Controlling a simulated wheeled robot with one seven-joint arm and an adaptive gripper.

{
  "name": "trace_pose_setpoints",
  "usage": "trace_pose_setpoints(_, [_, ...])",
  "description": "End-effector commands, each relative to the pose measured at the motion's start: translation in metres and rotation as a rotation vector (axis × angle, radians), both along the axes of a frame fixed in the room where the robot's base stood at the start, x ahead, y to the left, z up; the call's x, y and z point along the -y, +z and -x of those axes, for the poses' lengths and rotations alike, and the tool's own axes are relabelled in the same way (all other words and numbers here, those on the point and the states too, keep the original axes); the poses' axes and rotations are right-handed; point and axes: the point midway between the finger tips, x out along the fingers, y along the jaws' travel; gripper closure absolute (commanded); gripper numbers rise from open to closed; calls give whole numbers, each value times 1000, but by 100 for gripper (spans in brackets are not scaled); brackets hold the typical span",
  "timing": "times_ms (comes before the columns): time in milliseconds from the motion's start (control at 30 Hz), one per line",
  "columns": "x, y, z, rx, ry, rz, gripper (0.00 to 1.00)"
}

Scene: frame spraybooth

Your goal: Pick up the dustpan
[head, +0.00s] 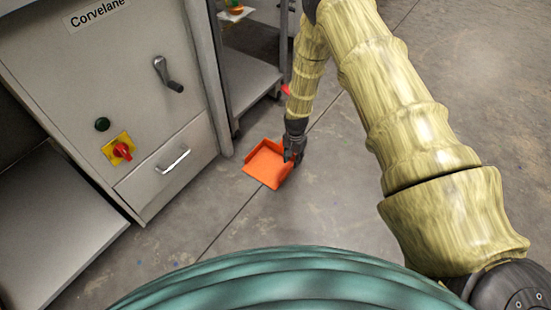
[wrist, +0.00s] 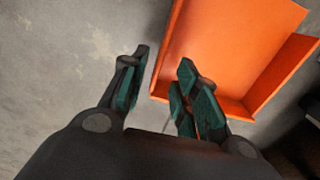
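The orange dustpan (head: 266,167) lies on the concrete floor near the cabinet's lower corner. In the wrist view the dustpan (wrist: 235,45) fills the upper right, with raised walls along its near and right sides. My gripper (head: 293,153) points down at the dustpan's right side in the head view. In the wrist view my gripper (wrist: 163,62) is open, with a clear gap between its fingers. The right finger overlaps the pan and the left finger is over bare floor. The pan's left edge shows between them. I cannot tell whether either finger touches it. The dustpan's handle is not clearly visible.
A grey cabinet (head: 115,75) with a drawer (head: 168,158), a crank handle and a red knob stands at left. A metal shelf unit (head: 248,75) stands behind the dustpan. A red object, partly hidden, is beside my arm. The floor (head: 330,205) to the right and front is clear.

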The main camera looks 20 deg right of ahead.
Motion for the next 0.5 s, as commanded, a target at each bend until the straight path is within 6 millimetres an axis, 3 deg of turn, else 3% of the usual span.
trace_pose_setpoints(500, [-3, -49, 3, 0, 0, 0, 70])
